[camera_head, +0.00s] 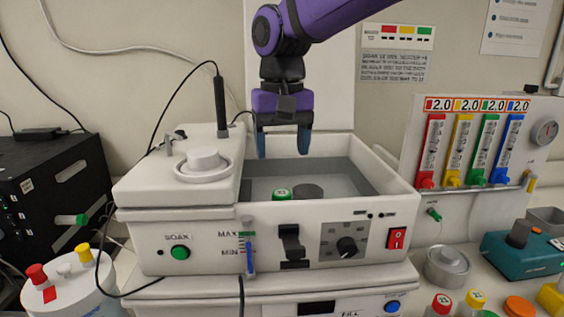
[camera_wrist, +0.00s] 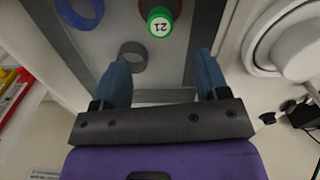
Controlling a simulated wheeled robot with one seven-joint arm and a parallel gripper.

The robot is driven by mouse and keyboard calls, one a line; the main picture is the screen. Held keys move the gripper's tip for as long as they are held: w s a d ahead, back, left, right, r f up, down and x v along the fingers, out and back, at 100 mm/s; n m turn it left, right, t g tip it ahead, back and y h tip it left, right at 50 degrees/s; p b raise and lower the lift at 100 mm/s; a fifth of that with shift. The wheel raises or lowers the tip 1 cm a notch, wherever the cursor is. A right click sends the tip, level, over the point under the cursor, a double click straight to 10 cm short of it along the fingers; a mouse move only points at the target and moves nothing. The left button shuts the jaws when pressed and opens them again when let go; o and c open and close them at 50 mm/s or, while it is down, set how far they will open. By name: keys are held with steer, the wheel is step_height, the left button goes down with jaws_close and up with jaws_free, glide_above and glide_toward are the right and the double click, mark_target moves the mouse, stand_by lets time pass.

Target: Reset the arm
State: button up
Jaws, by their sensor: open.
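My gripper (camera_head: 283,142) is purple and black with blue fingers and hangs above the open basin of the white bath machine (camera_head: 200,223). In the wrist view my gripper (camera_wrist: 160,82) has its fingers spread with nothing between them. A green-capped tube (camera_head: 281,194) stands in the basin below it. In the wrist view the green cap (camera_wrist: 160,26) is marked 21 and lies beyond the fingertips, apart from them. A dark round ring (camera_head: 308,191) sits beside the tube; in the wrist view it is a grey ring (camera_wrist: 133,55).
The basin's raised walls (camera_head: 395,181) surround the space below my gripper. A panel of coloured flow meters (camera_head: 473,143) stands at right. A black box (camera_head: 55,190) and a white vessel with coloured caps (camera_head: 68,288) are at left. A blue ring (camera_wrist: 79,12) shows in the basin.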

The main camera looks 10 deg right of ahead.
steer(key=shift+d+r, duration=0.1)
steer(key=shift+r, duration=0.1)
steer(key=s+d, duration=0.2)
steer(key=d, duration=0.2)
steer(key=s+d+r+t, duration=0.1)
steer(key=s+d, duration=0.1)
steer(key=d, duration=0.3)
steer(key=s+d+t, duration=0.1)
steer(key=s+d, duration=0.1)
steer(key=d, duration=0.2)
steer(key=shift+s+d+r+m, duration=0.2)
steer(key=shift+s+r+m, duration=0.1)
steer(key=shift+s+r, duration=0.05)
steer(key=s+d+f+t, duration=0.3)
steer(key=s+d+f, duration=0.1)
steer(key=s+d, duration=0.7)
steer(key=shift+s+f+m, duration=0.3)
steer(key=shift+s+m, duration=0.1)
